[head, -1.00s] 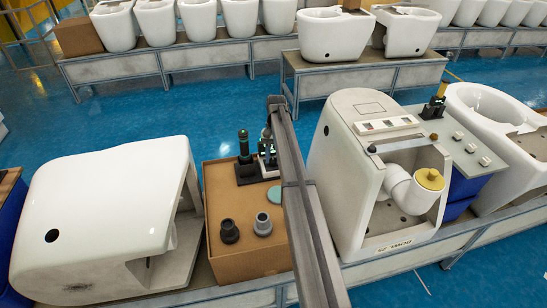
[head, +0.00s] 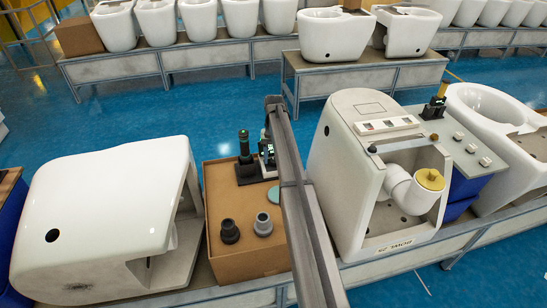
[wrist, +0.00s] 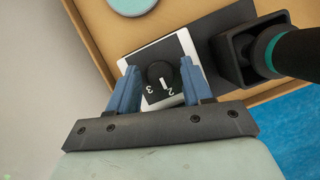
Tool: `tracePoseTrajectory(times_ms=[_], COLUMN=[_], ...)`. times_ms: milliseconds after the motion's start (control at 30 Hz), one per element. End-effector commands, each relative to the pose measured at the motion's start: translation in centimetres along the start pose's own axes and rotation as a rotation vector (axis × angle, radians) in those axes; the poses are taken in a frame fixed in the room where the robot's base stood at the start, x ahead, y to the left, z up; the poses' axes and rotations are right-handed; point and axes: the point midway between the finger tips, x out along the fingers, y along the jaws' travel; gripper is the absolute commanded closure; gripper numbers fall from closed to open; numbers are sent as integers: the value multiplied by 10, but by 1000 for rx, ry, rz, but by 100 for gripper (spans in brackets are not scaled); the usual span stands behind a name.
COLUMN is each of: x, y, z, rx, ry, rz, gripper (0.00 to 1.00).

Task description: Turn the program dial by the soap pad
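The program dial (wrist: 157,74) is a round black knob with a white pointer line on a white-edged black plate marked 2 and 3. In the wrist view my gripper (wrist: 160,73) has its two blue fingers apart, one on each side of the knob, with a visible gap to it. I cannot tell how far above the plate the fingertips are. The soap pad (head: 273,194) is a flat pale-teal disc on the cardboard box; it also shows at the top of the wrist view (wrist: 132,3). In the head view the dial and fingers are too small and covered to make out.
A dark bottle (head: 244,146) stands in a black holder (wrist: 240,52) right beside the dial. Two cup-like fittings (head: 230,231) (head: 263,225) stand on the cardboard box (head: 250,262). White toilet shells (head: 110,215) (head: 345,125) flank the box.

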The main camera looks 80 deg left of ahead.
Motion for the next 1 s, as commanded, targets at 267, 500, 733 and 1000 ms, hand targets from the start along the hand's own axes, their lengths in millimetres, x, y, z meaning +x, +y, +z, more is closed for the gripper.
tracePoseTrajectory(times_ms=[267,500,733,1000], x=[0,0,0,1], y=[0,1,2,3], z=[0,1,1,2], rx=[0,55,227,456], ry=[-1,-1,-1,-2], rz=[0,-25,-96,-190], gripper=[43,43,43,43])
